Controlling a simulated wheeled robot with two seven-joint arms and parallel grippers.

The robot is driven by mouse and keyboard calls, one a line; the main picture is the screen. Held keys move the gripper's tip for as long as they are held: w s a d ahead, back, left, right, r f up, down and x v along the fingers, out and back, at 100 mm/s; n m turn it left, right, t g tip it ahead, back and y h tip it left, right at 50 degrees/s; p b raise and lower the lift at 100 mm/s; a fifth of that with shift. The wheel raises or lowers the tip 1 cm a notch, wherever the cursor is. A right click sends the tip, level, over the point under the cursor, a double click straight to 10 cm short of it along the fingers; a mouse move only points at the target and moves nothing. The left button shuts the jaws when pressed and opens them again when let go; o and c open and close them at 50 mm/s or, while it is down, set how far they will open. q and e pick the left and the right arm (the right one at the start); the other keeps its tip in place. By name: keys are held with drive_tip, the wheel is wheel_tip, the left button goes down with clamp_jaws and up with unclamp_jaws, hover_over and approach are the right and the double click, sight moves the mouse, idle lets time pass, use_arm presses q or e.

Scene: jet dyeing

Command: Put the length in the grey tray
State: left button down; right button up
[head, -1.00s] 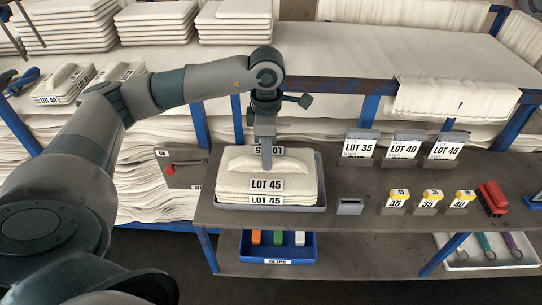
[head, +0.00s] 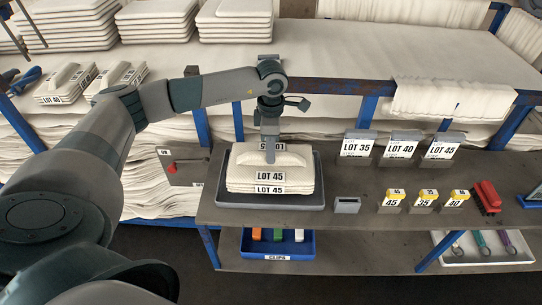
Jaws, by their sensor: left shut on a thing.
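The length is a cream folded cloth stack (head: 240,175) with a raised ridge on top and LOT 45 labels on its front. My left gripper (head: 270,158) points straight down from above and is shut on that ridge. The length is over the grey tray (head: 222,200), within its outline, with the tray's rim and part of its floor showing around it. I cannot tell whether its underside touches the tray floor. My right gripper is not in view.
LOT 35 (head: 357,147), LOT 40 (head: 402,148) and LOT 45 (head: 441,150) label holders stand right of the tray. Small yellow-topped numbered blocks (head: 424,200) and a red brush (head: 487,196) lie in front. A blue clips tray (head: 276,246) sits on the lower shelf.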

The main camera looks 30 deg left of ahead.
use_arm(q)
wheel_tip(320, 180, down, 3)
drive_tip(key=shift+r+p, duration=0.15)
drive_tip(key=shift+p, duration=0.5)
drive_tip(key=shift+f, duration=0.2)
drive_tip(key=shift+f, duration=0.15)
drive_tip(key=c, duration=1.5)
unclamp_jaws()
drive_tip(key=shift+o, duration=0.2)
